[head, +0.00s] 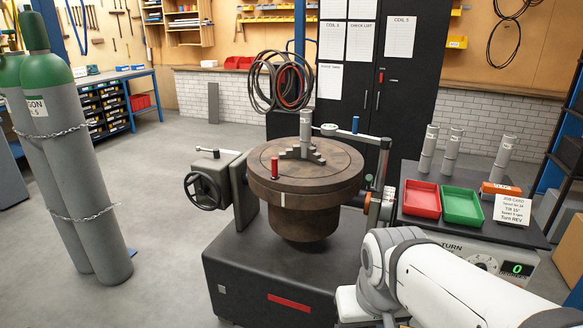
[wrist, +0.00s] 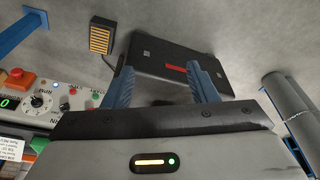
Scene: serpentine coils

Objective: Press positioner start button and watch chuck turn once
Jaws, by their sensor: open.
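The positioner (head: 290,267) stands mid-floor in the head view. Its brown round chuck (head: 260,180) lies flat on top, with stepped jaws around an upright grey cylinder (head: 306,130). A white mark shows on the chuck's front rim. The control panel (head: 487,262) at right has a TURN label and a display reading 0, partly behind my white arm. In the wrist view the panel is at left, with a red mushroom button (wrist: 20,78), a dial (wrist: 40,102) and small coloured buttons. My gripper (wrist: 160,76) is open and empty, apart from the panel.
A red tray (head: 422,198), a green tray (head: 462,205), several grey cylinders and a job card (head: 512,214) sit on the bench above the panel. Gas cylinders (head: 70,170) stand at left. A yellow-slatted pedal-like object (wrist: 102,38) lies on the floor.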

